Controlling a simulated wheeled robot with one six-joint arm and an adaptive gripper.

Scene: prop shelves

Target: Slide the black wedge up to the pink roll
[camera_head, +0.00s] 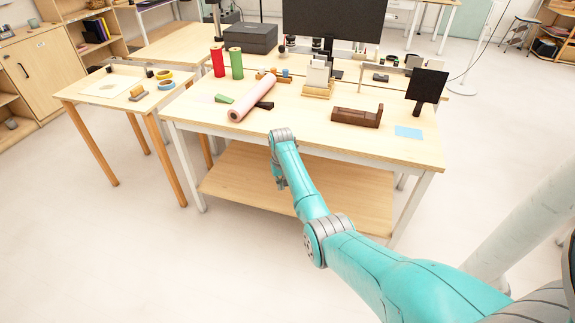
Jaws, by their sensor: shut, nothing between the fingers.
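The pink roll (252,98) lies on its side, slanted, on the left half of the main table. The black wedge (265,105) lies just right of the roll's middle. It looks very close to the roll; I cannot tell whether they touch. My gripper (281,184) hangs at the end of my teal arm, in front of the table's near edge and apart from both things. It is small in the picture and partly hidden by my arm. It is shut and empty.
A green wedge (224,99) lies left of the roll. Red (218,61) and green (236,63) rolls stand behind it. A brown holder (357,117), a blue sheet (409,132) and an upright black panel (427,86) are at right. The front-left tabletop (215,122) is clear.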

